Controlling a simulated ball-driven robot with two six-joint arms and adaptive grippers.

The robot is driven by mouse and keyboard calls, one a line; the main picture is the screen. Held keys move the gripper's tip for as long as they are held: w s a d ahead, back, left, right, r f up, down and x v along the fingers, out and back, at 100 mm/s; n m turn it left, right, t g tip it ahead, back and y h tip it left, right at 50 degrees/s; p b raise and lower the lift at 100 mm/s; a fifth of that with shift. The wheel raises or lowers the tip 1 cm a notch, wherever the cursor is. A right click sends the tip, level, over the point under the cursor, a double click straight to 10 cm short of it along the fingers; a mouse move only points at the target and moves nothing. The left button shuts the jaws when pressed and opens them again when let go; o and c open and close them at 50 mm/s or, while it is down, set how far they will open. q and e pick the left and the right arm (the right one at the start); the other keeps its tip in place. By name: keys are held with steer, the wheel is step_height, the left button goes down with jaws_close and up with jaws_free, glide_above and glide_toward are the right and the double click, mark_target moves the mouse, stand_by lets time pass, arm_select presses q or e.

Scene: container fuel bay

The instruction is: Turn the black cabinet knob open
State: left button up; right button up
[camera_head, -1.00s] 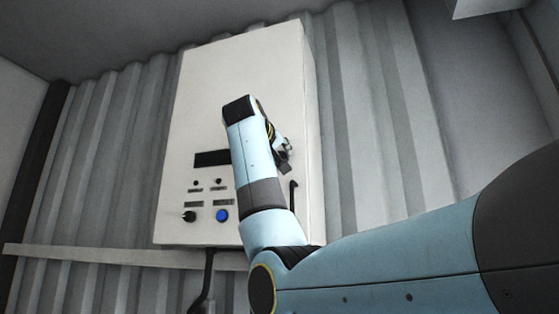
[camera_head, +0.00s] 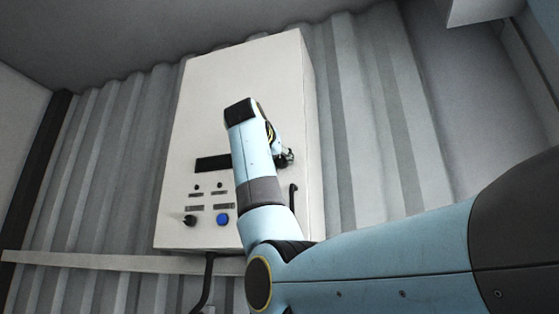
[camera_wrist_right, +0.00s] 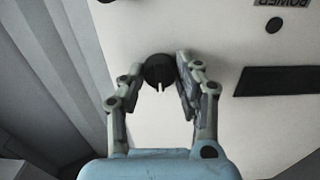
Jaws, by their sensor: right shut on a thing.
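The black cabinet knob (camera_wrist_right: 158,71) is round with a pale notch at its lower edge in the wrist view. It sits on the pale front of the cabinet (camera_head: 245,70). My right gripper (camera_wrist_right: 160,66) has a fingertip on each side of the knob and is shut on it. In the head view my right gripper (camera_head: 286,158) is at the cabinet's right side, partly behind my wrist, and the knob is hard to make out there. My left gripper is in neither view.
The cabinet front also has a dark display (camera_head: 212,163), a blue button (camera_head: 222,219), another black knob (camera_head: 189,221) and small labelled controls. A black hooked handle (camera_head: 293,196) is below my gripper. A rail (camera_head: 80,261) crosses the corrugated wall.

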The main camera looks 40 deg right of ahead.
steer(key=shift+r, duration=0.25)
steer(key=o, duration=1.1)
steer(key=shift+f, duration=0.15)
steer(key=shift+o, duration=0.2)
steer(key=v, duration=1.2)
